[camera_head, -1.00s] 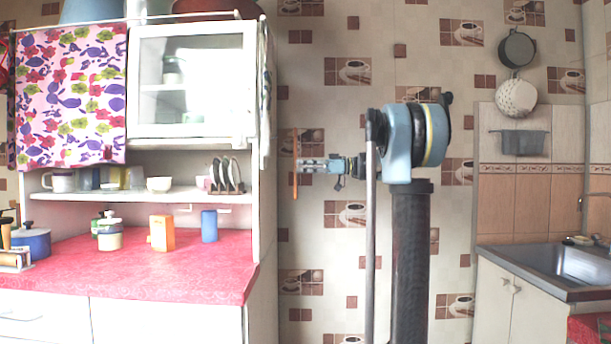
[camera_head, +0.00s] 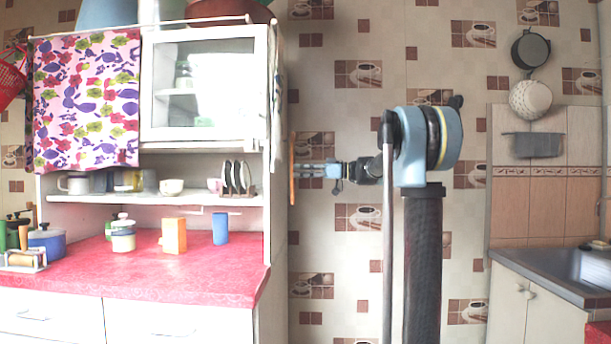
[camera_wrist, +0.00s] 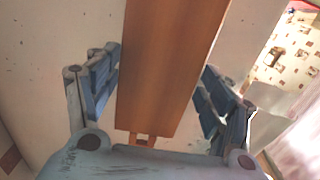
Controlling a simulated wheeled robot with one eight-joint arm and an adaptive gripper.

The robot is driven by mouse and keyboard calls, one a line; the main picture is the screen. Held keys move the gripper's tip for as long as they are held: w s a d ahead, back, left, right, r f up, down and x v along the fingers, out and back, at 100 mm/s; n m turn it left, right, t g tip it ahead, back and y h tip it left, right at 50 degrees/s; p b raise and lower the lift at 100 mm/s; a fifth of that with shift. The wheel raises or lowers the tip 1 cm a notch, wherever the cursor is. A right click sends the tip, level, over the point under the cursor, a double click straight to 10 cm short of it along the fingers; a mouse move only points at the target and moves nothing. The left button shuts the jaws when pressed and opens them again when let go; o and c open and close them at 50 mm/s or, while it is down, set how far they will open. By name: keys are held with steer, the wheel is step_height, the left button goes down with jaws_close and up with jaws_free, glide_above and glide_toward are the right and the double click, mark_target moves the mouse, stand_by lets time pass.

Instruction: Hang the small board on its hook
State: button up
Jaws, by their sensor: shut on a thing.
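The small board (camera_head: 292,185) is a thin orange-brown upright strip seen edge-on in the head view, beside the right side of the white cupboard. In the wrist view the wooden board (camera_wrist: 170,60) runs up the middle of the picture, with a small cut-out at its near end. My gripper (camera_head: 304,170) reaches left and is shut on the board, its blue fingers on either side of it. I cannot tell whether the board touches the cupboard side. I cannot make out the hook in either view.
The white cupboard (camera_head: 276,220) stands just left of the board. Its red counter (camera_head: 150,275) holds cups, jars and an orange block. A sink (camera_head: 575,270) is at the right, below a hanging pan (camera_head: 530,50) and colander. Tiled wall lies behind my arm.

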steer(key=shift+a+f, duration=0.25)
steer(key=shift+a, duration=0.65)
steer(key=shift+a+f, duration=0.25)
steer(key=shift+a, duration=0.65)
steer(key=shift+f, duration=0.1)
steer(key=o, duration=1.2)
